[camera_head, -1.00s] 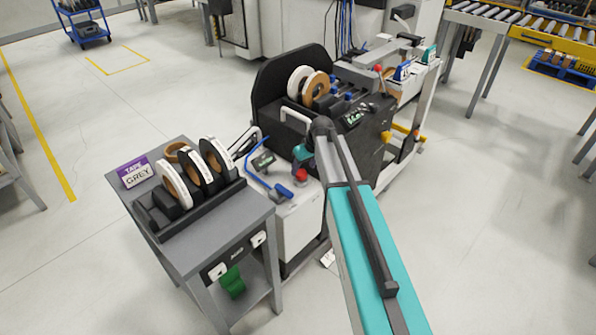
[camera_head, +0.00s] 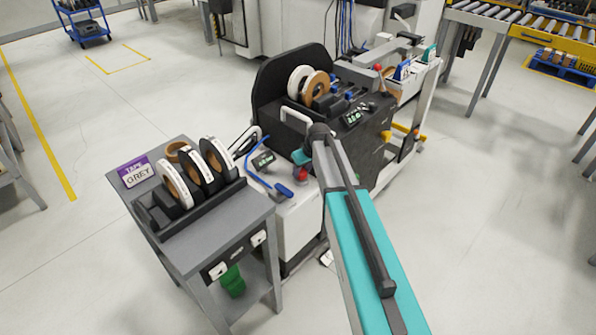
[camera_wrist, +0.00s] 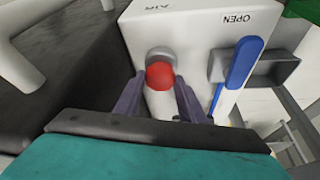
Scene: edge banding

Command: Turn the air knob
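The air knob (camera_wrist: 160,76) is a red, rounded knob on a grey stem, set in a white panel lettered AIR in the wrist view. In the head view the red knob (camera_head: 301,174) is on the white-topped unit in front of the machine, partly covered by my arm. My gripper (camera_wrist: 158,82) is open, with one dark finger on each side of the knob. Small gaps show between the fingers and the knob. In the head view my fingers cannot be made out behind the arm.
A blue lever (camera_wrist: 238,62) stands right of the knob, near the word OPEN. A pale curved handle (camera_wrist: 15,50) is at the left. In the head view, a grey cart (camera_head: 240,216) with tape rolls (camera_head: 175,184) stands left of the machine (camera_head: 372,150).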

